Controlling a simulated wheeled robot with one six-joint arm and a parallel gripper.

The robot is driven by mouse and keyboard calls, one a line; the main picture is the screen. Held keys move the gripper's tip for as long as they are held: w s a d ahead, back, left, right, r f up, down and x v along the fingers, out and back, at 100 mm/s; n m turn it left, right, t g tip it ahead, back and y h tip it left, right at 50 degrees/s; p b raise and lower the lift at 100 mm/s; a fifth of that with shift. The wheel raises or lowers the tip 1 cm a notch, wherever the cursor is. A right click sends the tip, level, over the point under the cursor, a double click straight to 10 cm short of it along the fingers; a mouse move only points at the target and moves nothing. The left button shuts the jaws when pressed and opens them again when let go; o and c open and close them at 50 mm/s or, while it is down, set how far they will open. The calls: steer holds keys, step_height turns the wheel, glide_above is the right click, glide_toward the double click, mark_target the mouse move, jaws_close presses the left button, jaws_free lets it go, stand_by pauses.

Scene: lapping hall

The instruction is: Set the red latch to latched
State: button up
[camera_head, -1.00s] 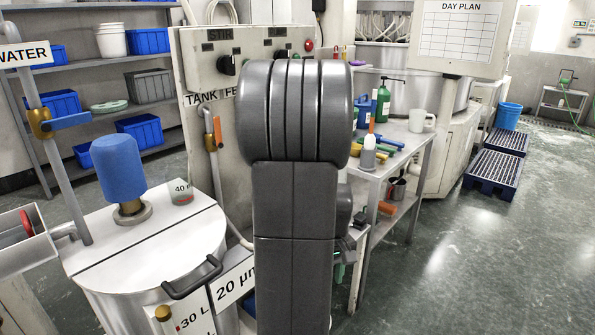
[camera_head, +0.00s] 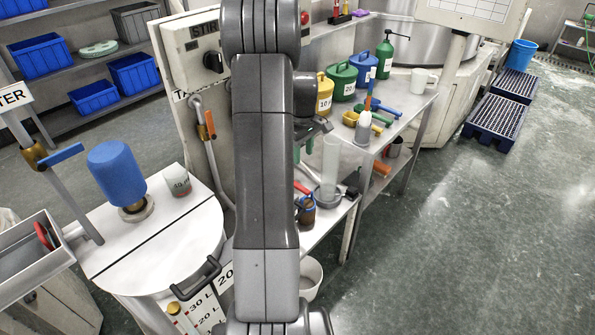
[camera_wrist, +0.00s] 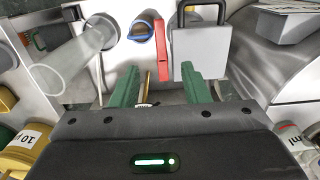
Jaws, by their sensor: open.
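A red bar (camera_wrist: 163,52), which looks like the red latch, stands at the left side of a grey block with a black handle (camera_wrist: 204,51) in the wrist view. I cannot tell its setting. What seems to be the same red part (camera_head: 303,188) peeks out beside my arm in the head view, where the block is hidden. My gripper (camera_wrist: 160,72) is open, with green fingers left and right in the wrist view. The red bar lies beyond the fingertips, between their lines, and the right finger overlaps the block's lower edge. Nothing is held.
A clear cylinder (camera_wrist: 72,62) and a blue-rimmed mug (camera_wrist: 146,27) stand left of the red bar. The side table (camera_head: 412,100) holds several jugs and bottles. A lidded tank (camera_head: 170,240) stands at the left. The floor (camera_head: 460,230) at the right is clear.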

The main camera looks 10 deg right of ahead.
mark_target(303, 187)
step_height(303, 187, down, 14)
steer(key=shift+r+p, duration=0.1)
steer(key=shift+p, duration=1.1)
jaws_close()
